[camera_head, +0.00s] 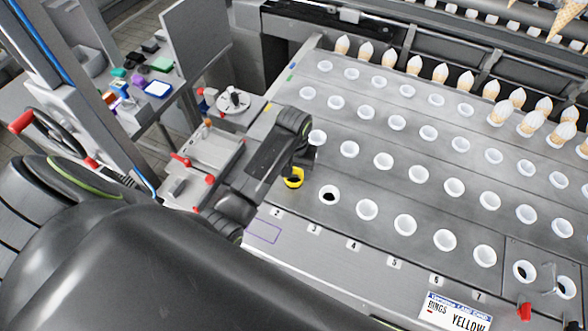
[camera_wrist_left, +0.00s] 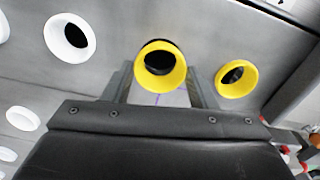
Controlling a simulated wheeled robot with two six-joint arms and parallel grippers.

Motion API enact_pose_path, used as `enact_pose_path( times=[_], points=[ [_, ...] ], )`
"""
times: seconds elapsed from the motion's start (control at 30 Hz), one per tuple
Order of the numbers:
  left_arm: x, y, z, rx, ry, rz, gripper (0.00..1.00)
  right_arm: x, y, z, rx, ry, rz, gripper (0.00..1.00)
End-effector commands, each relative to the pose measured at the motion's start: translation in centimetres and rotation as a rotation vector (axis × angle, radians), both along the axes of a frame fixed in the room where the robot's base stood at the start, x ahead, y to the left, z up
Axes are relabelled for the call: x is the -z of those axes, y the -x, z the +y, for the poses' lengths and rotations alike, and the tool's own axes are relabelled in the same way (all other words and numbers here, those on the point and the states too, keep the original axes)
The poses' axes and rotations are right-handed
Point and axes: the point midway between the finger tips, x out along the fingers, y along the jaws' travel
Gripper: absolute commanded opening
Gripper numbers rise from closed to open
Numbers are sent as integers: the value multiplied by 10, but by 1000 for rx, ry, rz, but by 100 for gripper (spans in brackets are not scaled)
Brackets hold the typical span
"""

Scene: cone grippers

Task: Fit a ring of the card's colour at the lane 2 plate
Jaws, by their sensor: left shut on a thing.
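The card (camera_head: 455,312) at the bottom right reads "RINGS YELLOW". My left gripper (camera_head: 300,164) is shut on a yellow ring (camera_head: 293,178) at the lane 2 spot of the front row, above the number 2 label (camera_head: 276,212). In the left wrist view the held yellow ring (camera_wrist_left: 160,72) is between the two fingers, with a dark opening showing just behind its upper edge. I cannot tell whether it is fully seated. A second yellow ring (camera_wrist_left: 236,80) sits to its right, apart from it; my gripper and arm hide that spot in the head view. My right gripper is not in view.
White rings fill the other spots nearby, such as the lane 3 ring (camera_head: 329,195), close beside my gripper. Cones with white tops (camera_head: 415,66) line the back. A side bench with small coloured items (camera_head: 158,89) and a red-handled fixture (camera_head: 207,150) stand left.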

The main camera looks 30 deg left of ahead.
Motion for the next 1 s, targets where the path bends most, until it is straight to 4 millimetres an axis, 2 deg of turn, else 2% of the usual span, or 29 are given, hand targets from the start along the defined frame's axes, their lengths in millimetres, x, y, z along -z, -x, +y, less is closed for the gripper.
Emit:
enact_pose_path(
  times=[0.87,0.9,1.0],
  points=[
    [23,0,0,0,0,1,39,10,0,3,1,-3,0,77],
    [23,0,0,0,0,1,54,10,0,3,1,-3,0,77],
    [22,0,0,0,0,1,68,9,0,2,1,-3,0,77]
  ],
)
